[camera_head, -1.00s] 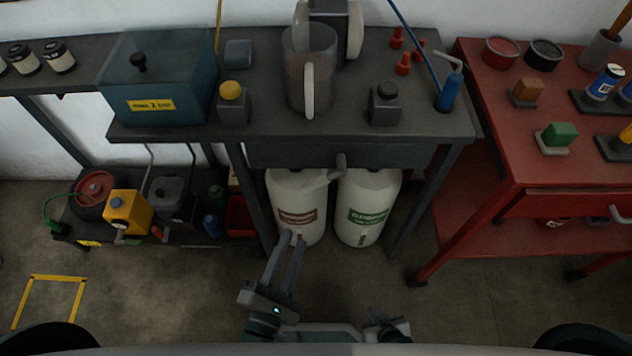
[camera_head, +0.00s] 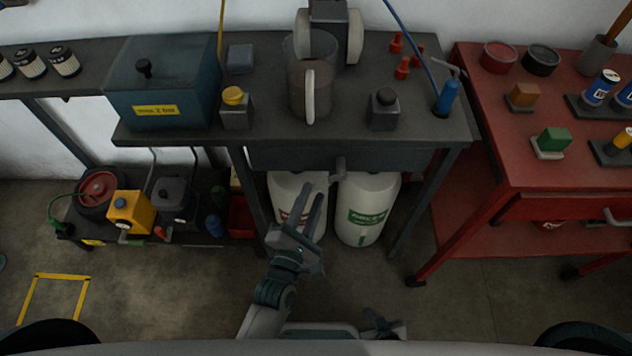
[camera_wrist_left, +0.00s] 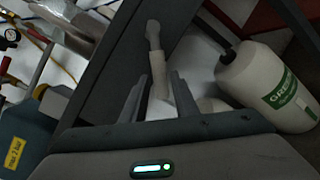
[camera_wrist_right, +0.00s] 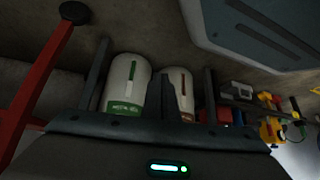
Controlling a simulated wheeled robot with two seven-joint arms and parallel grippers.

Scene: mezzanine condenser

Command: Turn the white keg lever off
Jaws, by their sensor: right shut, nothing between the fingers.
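Two white kegs stand on the floor under the dark table: the left keg (camera_head: 283,187) has a brownish label, the right keg (camera_head: 368,208) a green one. A pale lever (camera_wrist_left: 157,70) stands out against the dark table panel in the left wrist view, between my left fingers as seen there; I cannot tell if they touch it. My left gripper (camera_head: 312,212) is open, in front of the kegs. My right gripper (camera_head: 382,322) is shut and empty, low and close to my base.
A red table (camera_head: 480,120) stands at right, and a low shelf with a yellow unit (camera_head: 130,212) at left. The floor before the kegs is clear.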

